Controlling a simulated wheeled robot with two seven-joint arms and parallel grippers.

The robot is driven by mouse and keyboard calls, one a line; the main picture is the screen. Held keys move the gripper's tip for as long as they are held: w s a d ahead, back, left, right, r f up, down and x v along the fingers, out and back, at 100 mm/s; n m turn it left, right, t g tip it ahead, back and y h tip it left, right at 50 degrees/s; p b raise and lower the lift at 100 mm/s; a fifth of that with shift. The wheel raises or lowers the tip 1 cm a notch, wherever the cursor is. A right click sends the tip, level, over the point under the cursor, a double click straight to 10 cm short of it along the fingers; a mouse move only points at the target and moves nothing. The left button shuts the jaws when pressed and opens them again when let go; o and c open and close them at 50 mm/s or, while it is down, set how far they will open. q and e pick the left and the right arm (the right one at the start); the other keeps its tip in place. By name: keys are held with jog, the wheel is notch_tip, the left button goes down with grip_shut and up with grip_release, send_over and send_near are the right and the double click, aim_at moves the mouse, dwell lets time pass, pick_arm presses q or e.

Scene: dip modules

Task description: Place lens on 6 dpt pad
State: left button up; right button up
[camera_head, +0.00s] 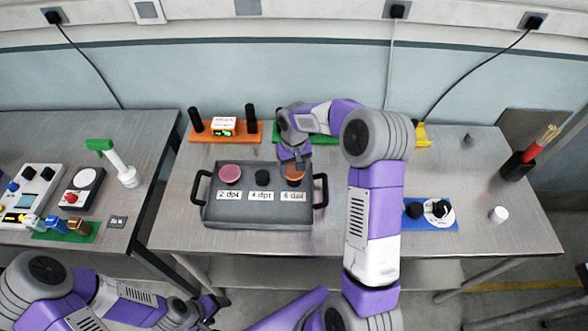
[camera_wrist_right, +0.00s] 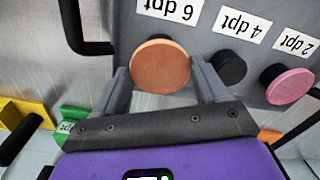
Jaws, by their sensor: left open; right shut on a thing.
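A grey tray (camera_head: 222,214) with dark handles stands on the middle table. Its labels read 2 dpt, 4 dpt and 6 dpt (camera_head: 293,196). My right gripper (camera_head: 295,164) is shut on an orange round lens (camera_wrist_right: 160,65), which also shows in the head view (camera_head: 294,179). The lens is at the 6 dpt place and hides its pad; I cannot tell whether they touch. A pink lens (camera_head: 230,173) sits at 2 dpt. The black 4 dpt pad (camera_head: 263,177) is bare. My left gripper (camera_head: 213,308) is open and empty, in front of the table.
An orange stand (camera_head: 247,136) with black posts and a green stand (camera_head: 323,139) are behind the tray. A blue base (camera_head: 430,222) with knobs and a white cylinder (camera_head: 498,214) are at right. A second table with devices stands at left.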

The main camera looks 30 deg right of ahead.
jog(key=shift+f, duration=0.8)
jog(key=o, duration=1.1)
jog(key=shift+f, duration=0.15)
jog(key=shift+r, duration=0.25)
notch_tip(320, 180, up, 12)
jog(key=p, duration=0.1)
